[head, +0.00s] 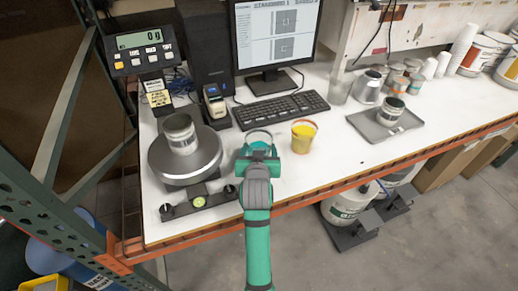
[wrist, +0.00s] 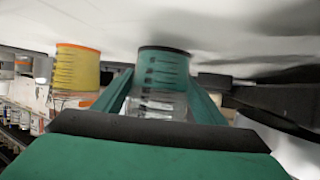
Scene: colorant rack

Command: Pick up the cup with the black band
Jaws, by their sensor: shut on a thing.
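I cannot tell whether the cup touches the table.
A yellow cup with an orange rim (head: 303,136) stands close to the right. A scale (head: 186,158) bearing a metal can is at the left. A keyboard (head: 283,109) lies behind, and a grey tray (head: 372,130) with a can is at the right.

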